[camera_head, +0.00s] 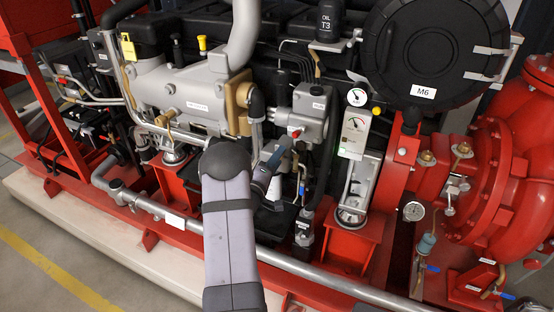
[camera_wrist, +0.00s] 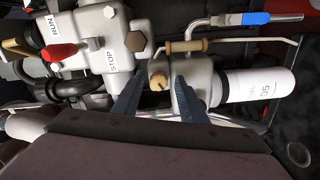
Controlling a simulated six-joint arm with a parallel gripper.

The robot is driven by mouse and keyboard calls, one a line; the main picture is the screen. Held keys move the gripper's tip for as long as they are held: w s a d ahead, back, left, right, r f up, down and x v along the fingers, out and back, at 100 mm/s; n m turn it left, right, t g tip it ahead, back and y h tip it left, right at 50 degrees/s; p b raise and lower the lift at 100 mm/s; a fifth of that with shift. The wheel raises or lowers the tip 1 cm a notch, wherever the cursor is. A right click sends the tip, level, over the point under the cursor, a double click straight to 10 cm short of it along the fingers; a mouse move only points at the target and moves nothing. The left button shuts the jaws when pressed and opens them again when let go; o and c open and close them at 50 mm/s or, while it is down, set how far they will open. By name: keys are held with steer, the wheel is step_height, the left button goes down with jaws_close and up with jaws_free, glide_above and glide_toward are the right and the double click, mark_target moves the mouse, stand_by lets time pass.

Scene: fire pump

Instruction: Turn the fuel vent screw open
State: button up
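The brass vent screw (camera_wrist: 157,83) shows in the wrist view on the pale filter housing (camera_wrist: 190,82), slotted face towards me. My gripper (camera_wrist: 158,92) is open, with one dark finger on each side of the screw. Gaps show between the fingers and the screw, so I see no grip on it. In the head view my gripper (camera_head: 281,148) reaches in beside the grey engine housing (camera_head: 312,105), below its red knob. The screw itself cannot be made out in the head view.
In the wrist view a red lever (camera_wrist: 64,52) sits at left between RUN and STOP labels. A blue-handled valve (camera_wrist: 270,17) and thin pipe are above right. A white filter marked D5 (camera_wrist: 258,84) lies to the right. Pipes and hoses crowd the area.

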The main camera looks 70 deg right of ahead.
stand_by(0.3)
steer(key=a+b, duration=0.1)
steer(key=a, duration=0.6)
steer(key=shift+a, duration=0.15)
stand_by(0.5)
